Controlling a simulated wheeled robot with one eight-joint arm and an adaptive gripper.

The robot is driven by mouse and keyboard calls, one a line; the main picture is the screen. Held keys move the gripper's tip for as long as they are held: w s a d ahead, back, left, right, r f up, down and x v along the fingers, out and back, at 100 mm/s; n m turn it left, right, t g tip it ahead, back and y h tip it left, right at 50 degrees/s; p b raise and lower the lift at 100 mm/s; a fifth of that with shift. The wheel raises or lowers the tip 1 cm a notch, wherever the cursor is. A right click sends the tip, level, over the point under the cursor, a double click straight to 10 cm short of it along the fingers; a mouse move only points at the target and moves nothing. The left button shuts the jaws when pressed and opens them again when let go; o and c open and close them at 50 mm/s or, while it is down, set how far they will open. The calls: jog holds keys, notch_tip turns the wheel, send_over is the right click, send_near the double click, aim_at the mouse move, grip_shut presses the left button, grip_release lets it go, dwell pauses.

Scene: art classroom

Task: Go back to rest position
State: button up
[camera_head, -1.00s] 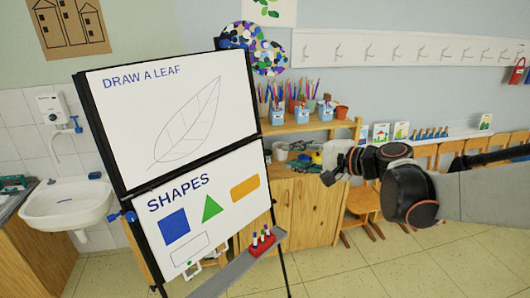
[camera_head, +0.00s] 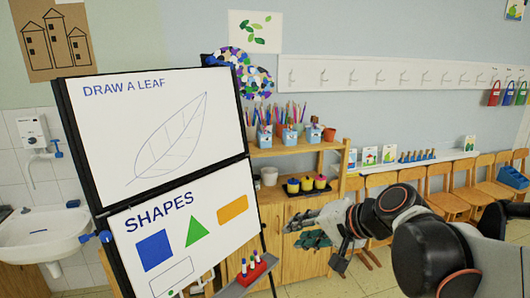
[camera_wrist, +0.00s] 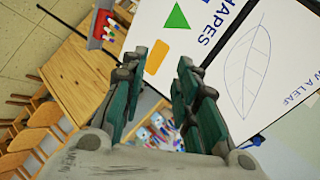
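The board's shapes panel and leaf drawing show beyond the fingers in the wrist view. The gripper is apart from the board. A red holder with several markers (camera_head: 253,269) stands on the easel's ledge. The holder also shows at the top left of the wrist view (camera_wrist: 98,28).
The wooden shelf (camera_head: 300,148) holds pencil cups and three paint pots (camera_head: 307,184). A row of wooden chairs (camera_head: 450,190) stands along the wall at the right, under coat hooks (camera_head: 380,76). A white sink (camera_head: 42,236) is at the left. The arm partly hides the shelf and chairs.

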jog(key=s+d+f+n+h+b, duration=0.2)
jog(key=s+d+f+b, duration=0.2)
jog(key=f, duration=0.3)
jog(key=s+d+f+n+h+b, duration=0.1)
jog(key=s+d+f+h+b, duration=0.2)
jog(key=s+f+b, duration=0.3)
jog(key=s+d+f+n+h+b, duration=0.2)
jog(key=s+d+f+b, duration=0.3)
jog(key=f, duration=0.5)
jog(key=shift+s+n+h, duration=0.3)
jog(key=shift+s, duration=0.55)
jog(key=shift+f, duration=0.1)
